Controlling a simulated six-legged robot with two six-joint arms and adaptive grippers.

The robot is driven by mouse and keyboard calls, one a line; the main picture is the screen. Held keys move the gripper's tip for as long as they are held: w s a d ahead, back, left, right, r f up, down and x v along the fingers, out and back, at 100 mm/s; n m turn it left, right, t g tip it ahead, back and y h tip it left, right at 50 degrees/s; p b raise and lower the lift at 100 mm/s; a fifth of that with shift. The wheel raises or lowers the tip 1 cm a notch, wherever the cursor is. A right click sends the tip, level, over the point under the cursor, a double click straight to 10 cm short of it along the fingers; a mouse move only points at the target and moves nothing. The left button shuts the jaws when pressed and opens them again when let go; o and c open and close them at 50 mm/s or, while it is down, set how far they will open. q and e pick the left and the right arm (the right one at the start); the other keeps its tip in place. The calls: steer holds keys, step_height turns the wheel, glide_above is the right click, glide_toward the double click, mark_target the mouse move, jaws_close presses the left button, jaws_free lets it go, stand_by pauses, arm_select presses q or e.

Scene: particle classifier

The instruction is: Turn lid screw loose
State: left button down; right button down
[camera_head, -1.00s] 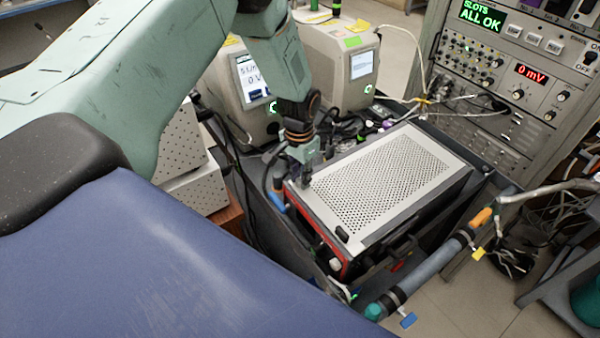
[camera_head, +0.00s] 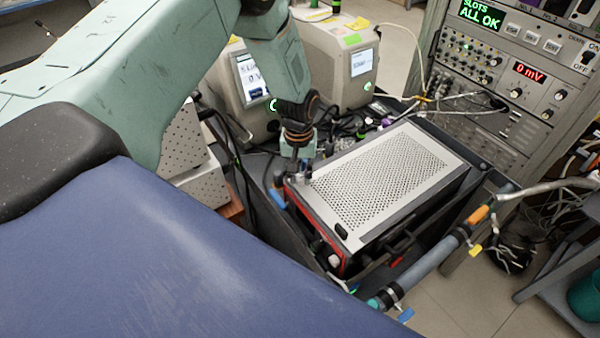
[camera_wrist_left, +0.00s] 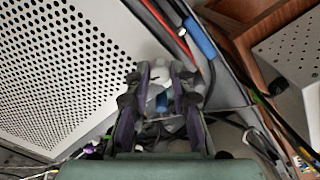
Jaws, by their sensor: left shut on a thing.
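The particle classifier is a box with a perforated silver lid (camera_head: 385,180) and a red-edged front, set in a dark tray. A small black screw knob (camera_head: 341,230) stands at the lid's near corner. My left gripper (camera_head: 297,178) is at the lid's far-left corner, pointing down. In the left wrist view, my left gripper (camera_wrist_left: 160,92) has its fingers close around something small at the edge of the perforated lid (camera_wrist_left: 60,75). The fingers mostly hide what they hold; it appears to be a lid screw. My right gripper is not in view.
Two grey instruments with screens (camera_head: 345,65) stand behind the box. An instrument rack (camera_head: 525,75) stands at the back right. Cables and a blue-grey tube (camera_head: 430,262) run along the tray's right side. A blue surface (camera_head: 150,265) fills the lower left.

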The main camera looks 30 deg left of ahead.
mark_target(299, 177)
arm_select(q)
steer(key=shift+w+r, duration=0.1)
steer(key=shift+w, duration=0.1)
stand_by(0.3)
steer(key=c, duration=1.1)
jaws_free()
steer(key=shift+s, duration=0.1)
steer(key=shift+c, duration=0.2)
step_height(299, 177, up, 12)
steer(key=shift+a, duration=0.15)
steer(key=shift+s, duration=0.15)
